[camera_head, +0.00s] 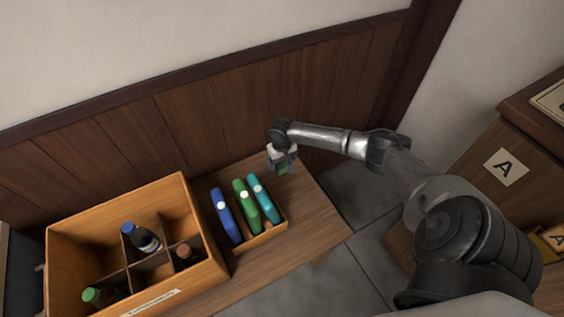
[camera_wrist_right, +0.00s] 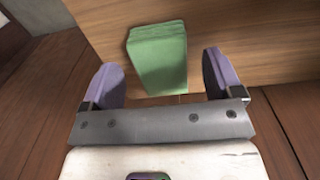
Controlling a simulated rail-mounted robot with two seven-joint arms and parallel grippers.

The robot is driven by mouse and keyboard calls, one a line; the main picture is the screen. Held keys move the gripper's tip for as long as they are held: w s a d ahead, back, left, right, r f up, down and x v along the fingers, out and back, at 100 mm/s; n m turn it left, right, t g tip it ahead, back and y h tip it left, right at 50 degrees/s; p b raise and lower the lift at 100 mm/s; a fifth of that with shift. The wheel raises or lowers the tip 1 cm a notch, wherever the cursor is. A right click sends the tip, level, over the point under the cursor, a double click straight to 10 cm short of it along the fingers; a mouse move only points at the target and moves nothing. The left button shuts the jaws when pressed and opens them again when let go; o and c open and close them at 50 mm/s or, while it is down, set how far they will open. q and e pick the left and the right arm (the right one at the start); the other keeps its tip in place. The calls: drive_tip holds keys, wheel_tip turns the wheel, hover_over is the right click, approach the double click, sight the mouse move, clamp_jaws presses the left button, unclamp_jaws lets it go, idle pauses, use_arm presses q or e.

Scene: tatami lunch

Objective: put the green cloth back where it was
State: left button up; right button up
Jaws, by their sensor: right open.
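The green cloth (camera_wrist_right: 158,58) is a folded block on the wooden bench (camera_head: 309,219). In the right wrist view it lies between and just beyond my right gripper's two purple fingers, with a gap on each side. My right gripper (camera_head: 283,162) is open above the right back part of the bench, close to the wall; it also shows in the right wrist view (camera_wrist_right: 161,75). In the head view the gripper mostly hides the cloth. My left gripper is not in view.
A small wooden tray (camera_head: 262,239) holds blue, green and teal upright items with white spots. A divided wooden crate (camera_head: 204,251) with several bottles stands left of it. Dark wood panelling (camera_head: 230,113) runs behind. The bench's right end is clear.

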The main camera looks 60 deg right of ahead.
sight(282, 164)
wheel_tip(282, 164, up, 10)
drive_tip(key=p, duration=0.4)
drive_tip(key=shift+f, duration=0.15)
idle(0.4)
